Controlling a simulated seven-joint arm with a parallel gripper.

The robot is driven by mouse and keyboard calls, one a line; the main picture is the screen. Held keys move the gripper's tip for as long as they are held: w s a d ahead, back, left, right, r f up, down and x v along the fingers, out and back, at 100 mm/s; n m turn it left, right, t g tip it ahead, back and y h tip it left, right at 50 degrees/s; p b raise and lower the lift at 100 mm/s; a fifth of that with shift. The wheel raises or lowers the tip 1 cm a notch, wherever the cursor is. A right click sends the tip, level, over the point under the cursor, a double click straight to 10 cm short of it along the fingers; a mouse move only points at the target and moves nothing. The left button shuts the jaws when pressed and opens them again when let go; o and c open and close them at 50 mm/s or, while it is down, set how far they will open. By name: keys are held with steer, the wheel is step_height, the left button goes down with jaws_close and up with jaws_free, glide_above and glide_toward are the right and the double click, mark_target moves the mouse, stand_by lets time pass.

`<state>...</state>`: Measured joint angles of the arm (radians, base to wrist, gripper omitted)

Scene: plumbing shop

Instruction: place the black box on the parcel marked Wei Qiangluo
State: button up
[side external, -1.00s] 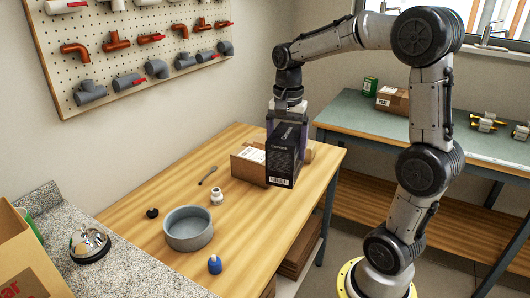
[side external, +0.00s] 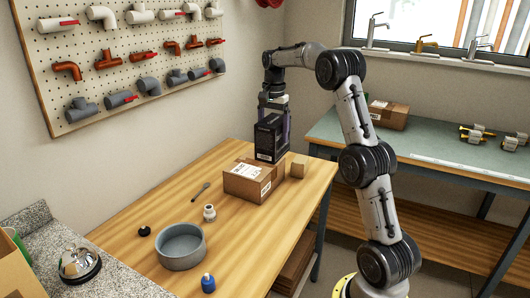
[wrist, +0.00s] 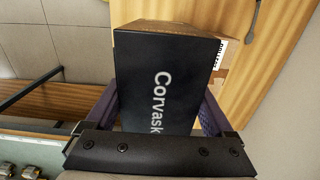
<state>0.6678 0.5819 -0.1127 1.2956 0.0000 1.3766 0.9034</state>
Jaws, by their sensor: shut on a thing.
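The black box (side external: 269,140) is upright, held between the fingers of my gripper (side external: 273,128). In the wrist view the black box (wrist: 158,75) shows the word "Corvask", with a finger on each side. A brown cardboard parcel (side external: 244,187) with white labels lies on the wooden table, under and just in front of the box. The box's lower edge overlaps the parcel's back part in the side view; I cannot tell whether they touch. The name on the parcel's label is too small to read. Part of the parcel shows behind the box in the wrist view.
A small brown block (side external: 299,166) stands right of the parcel. A grey bowl (side external: 181,247), a white bottle (side external: 209,213), a blue bottle (side external: 208,283), a black item (side external: 144,231) and a spoon (side external: 200,191) lie nearer. Another carton (side external: 389,115) sits on the back bench.

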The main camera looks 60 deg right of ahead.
steer(key=shift+w+d+f, duration=0.6)
steer(key=shift+w+f, duration=0.15)
steer(key=shift+f, duration=0.8)
steer(key=shift+w+d+f, duration=0.55)
steer(key=shift+w+f, duration=0.15)
steer(key=shift+f, duration=0.8)
steer(key=shift+w+d+f, duration=0.6)
steer(key=shift+w+f, duration=0.15)
steer(key=shift+f, duration=0.8)
steer(key=shift+f, duration=0.1)
steer(key=o, duration=1.4)
steer(key=shift+f, duration=0.1)
